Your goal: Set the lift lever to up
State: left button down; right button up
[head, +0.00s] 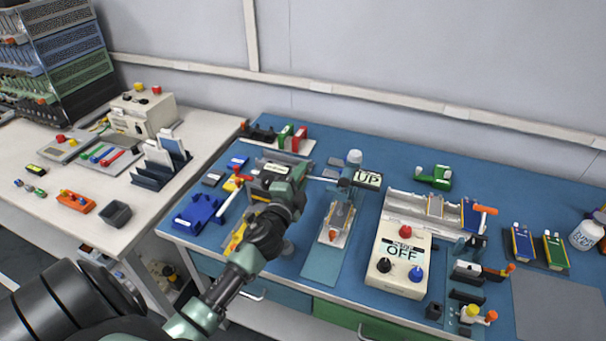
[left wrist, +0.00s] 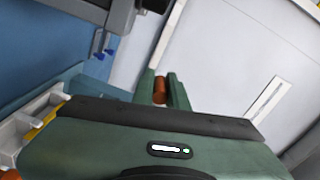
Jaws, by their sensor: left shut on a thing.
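The lift lever (head: 322,179) is a thin pale rod in the head view. It runs about level from the small grey-blue stand (head: 346,187) leftward to my left gripper (head: 301,172). A sign reading "UP" (head: 369,179) stands just right of the stand. In the left wrist view, my left gripper (left wrist: 162,90) has its two green fingers closed around an orange-brown knob (left wrist: 160,91), which looks like the lever's end. The knob is hidden by the fingers in the head view. My right gripper is not in view.
A narrow plate with an orange-tabbed piece (head: 337,222) lies before the stand. The blue bench is crowded.

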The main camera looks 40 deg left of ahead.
pick_arm(q)
notch_tip(320, 180, up, 2)
jog(key=m+p, duration=0.1)
jog(key=m, duration=0.2)
jog(key=shift+d+r+p, duration=0.1)
jog(key=shift+r+p, duration=0.1)
jog(key=shift+p, duration=0.15)
jog(key=shift+w+d+r+m+p, duration=0.15)
jog(key=shift+r+m+p, duration=0.3)
jog(key=shift+m, duration=0.45)
jog(key=c, duration=1.4)
grip_release()
jog(key=b+v, duration=0.1)
jog(key=v, duration=0.7)
jog(key=shift+b, duration=0.3)
